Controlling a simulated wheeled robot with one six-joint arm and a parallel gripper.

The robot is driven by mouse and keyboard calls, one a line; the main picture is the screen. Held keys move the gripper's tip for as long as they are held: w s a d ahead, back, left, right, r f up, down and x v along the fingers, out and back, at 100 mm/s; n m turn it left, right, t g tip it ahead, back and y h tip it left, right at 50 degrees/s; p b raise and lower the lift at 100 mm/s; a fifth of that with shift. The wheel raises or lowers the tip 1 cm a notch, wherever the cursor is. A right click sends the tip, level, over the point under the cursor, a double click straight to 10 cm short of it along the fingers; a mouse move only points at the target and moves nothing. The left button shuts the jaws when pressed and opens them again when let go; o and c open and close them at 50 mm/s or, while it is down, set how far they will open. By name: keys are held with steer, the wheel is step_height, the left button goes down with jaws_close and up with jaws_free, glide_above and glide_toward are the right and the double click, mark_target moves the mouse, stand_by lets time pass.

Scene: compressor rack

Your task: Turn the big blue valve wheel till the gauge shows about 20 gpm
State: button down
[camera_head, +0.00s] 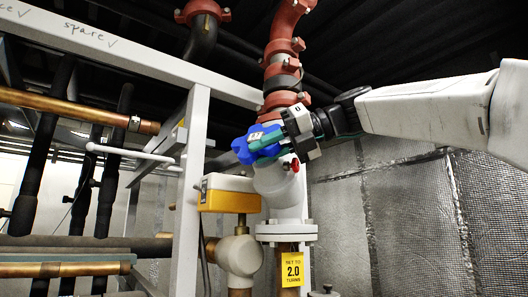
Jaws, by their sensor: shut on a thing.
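The blue valve wheel (243,149) is in the middle of the head view, on the front of a white valve body (279,186). My gripper (268,141) reaches in from the right and is shut on the wheel. Its teal fingers and dark body cover the wheel's right part. A yellow tag (291,271) below the valve reads "SET TO 2.0 TURNS". I cannot make out a gauge with a gpm reading in this view.
A yellow and white box (229,194) sits just left of the valve. A white frame post (190,165) stands left of it. Red-brown pipe fittings (283,77) rise above the valve. Copper pipes (70,108) run at left. Silver foil-covered surfaces (400,225) lie at right.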

steer(key=shift+w+d+r+n+g+h, duration=0.15)
steer(key=shift+d+n+g+h, duration=0.15)
steer(key=shift+g+h, duration=0.4)
steer(key=shift+w+d+r+n+g+h, duration=0.15)
steer(key=shift+n+g+h, duration=0.3)
steer(key=shift+g, duration=0.45)
steer(key=shift+s+h, duration=0.15)
steer(key=shift+h, duration=0.1)
steer(key=c, duration=1.3)
jaws_free()
steer(key=shift+r, duration=0.1)
